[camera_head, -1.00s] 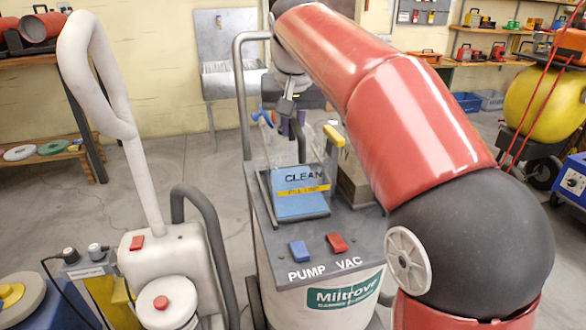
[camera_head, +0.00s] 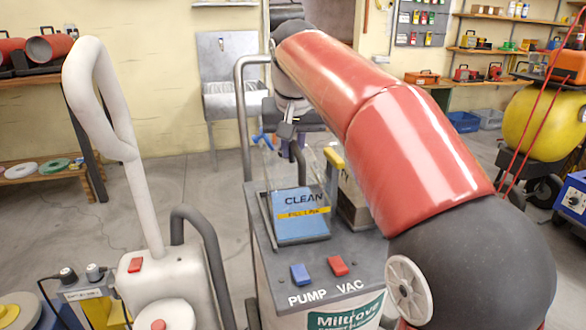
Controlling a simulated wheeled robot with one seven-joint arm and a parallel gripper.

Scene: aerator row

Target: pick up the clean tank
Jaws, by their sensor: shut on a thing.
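The clean tank (camera_head: 300,215) is a clear-walled tank with a blue front, the word CLEAN and a yellow fill-line band. It stands on the grey top of the Miltrove machine (camera_head: 350,258), behind the pump and vac switches. My gripper (camera_head: 287,132) reaches down from the red arm at the tank's upper rear. Its jaws are small in view and appear shut on the top part of the clean tank; the exact contact is hard to make out. The tank looks upright, with no clear gap seen beneath it.
A brownish tank (camera_head: 354,205) with a yellow handle (camera_head: 333,158) stands close on the right. The machine's grey push handle (camera_head: 243,110) rises at the left. A white upright machine (camera_head: 165,280) stands further left. A steel sink (camera_head: 232,98) is at the back wall.

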